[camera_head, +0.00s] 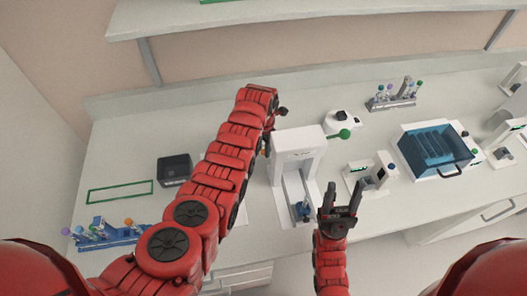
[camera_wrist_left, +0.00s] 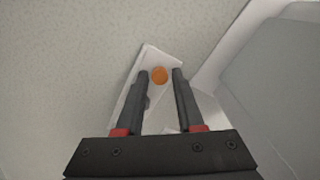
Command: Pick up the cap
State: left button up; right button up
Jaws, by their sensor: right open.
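An orange cap (camera_wrist_left: 159,75) shows in the left wrist view, round and seen from above, over a narrow white base (camera_wrist_left: 130,92). My left gripper (camera_wrist_left: 161,74) is open, with its two dark fingers on either side of the cap in the picture. I see a gap between the cap and each finger, and I cannot tell the height difference. My right gripper (camera_head: 341,188) is open and empty, in front of the white machine to the right.
The tall white machine (camera_head: 297,142) stands right beside the left gripper. A blue tube rack (camera_head: 108,236) and a black box (camera_head: 174,168) stand at the left. A blue-lidded device (camera_head: 437,150) and a grey rack (camera_head: 393,101) are at the right. The back left counter is clear.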

pick_arm(q)
grip_shut()
